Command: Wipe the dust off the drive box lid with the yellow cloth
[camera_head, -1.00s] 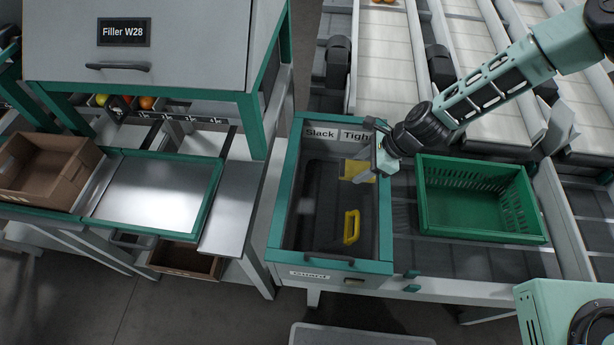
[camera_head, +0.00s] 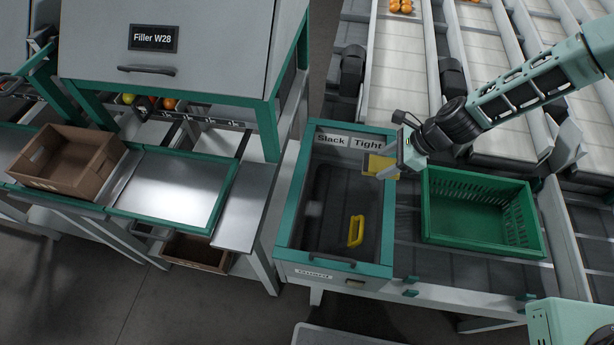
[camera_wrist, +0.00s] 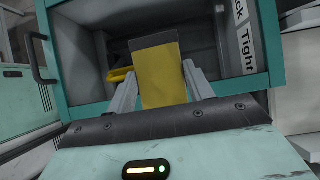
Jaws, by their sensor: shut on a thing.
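The drive box (camera_head: 284,222) is a teal-framed box with a dark, recessed lid (camera_head: 335,205) inside. A yellow handle (camera_head: 356,231) stands on the lid's front right part; a faint pale patch shows at its left. My gripper (camera_head: 386,172) is at the box's back right rim, shut on the yellow cloth (camera_head: 376,163). In the wrist view the cloth (camera_wrist: 163,80) hangs flat between both fingers, with a grey-brown strip along its far end. The yellow handle (camera_wrist: 120,75) shows partly behind it. I cannot tell whether the cloth touches anything below.
A green crate (camera_head: 480,245) stands close to the right of the box, with roller lanes behind. A metal shelf (camera_head: 238,205), a tray (camera_head: 172,190) and a brown crate (camera_head: 70,160) are at left.

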